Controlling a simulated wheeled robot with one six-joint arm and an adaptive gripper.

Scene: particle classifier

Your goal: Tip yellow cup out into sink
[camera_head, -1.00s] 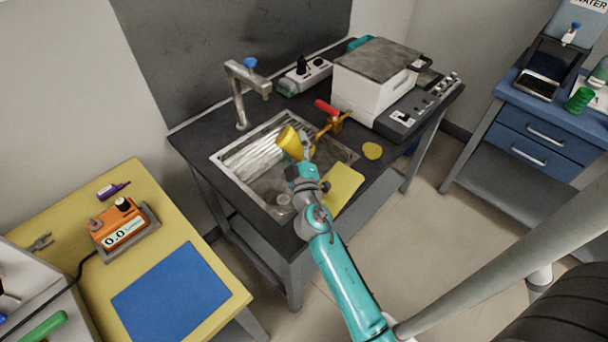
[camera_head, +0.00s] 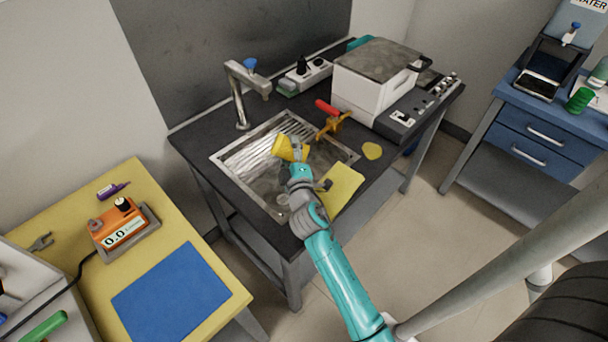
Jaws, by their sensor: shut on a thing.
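The yellow cup (camera_head: 286,148) is above the sink, tilted far over on its side, with its wider end toward the left of the picture. My gripper (camera_head: 301,155) is shut on the cup from its right side. The steel sink (camera_head: 222,157) is set into the dark counter, and its basin lies below the cup. The inside of the cup and anything in it cannot be made out. My teal and grey arm hides the front right part of the sink.
A steel tap (camera_head: 239,95) with a blue knob stands behind the sink. A red-handled brass valve (camera_head: 332,119) is close at the right rear rim. A yellow cloth (camera_head: 342,186) lies at the right front edge, and a yellow lid-like disc (camera_head: 372,150) on the counter.

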